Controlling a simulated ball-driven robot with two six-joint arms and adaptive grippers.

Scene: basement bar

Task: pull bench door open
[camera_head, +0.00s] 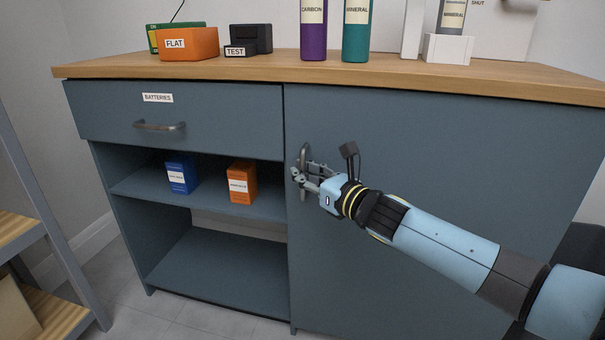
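The bench door (455,170) is a large blue-grey panel on the right half of the bench and looks flush with the front. Its dark vertical handle (304,153) is near the door's left edge. My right gripper (301,173) is at the handle, with its fingers at the lower half of the bar. The fingers overlap the handle in the picture, and I cannot tell whether they are closed on it. My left gripper is out of view.
A drawer (220,112) labelled BATTERIES is left of the door, above open shelves with a blue box (181,177) and an orange box (242,183). Bottles and bins stand on the wooden top (280,71). A shelf rack (40,205) is at far left.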

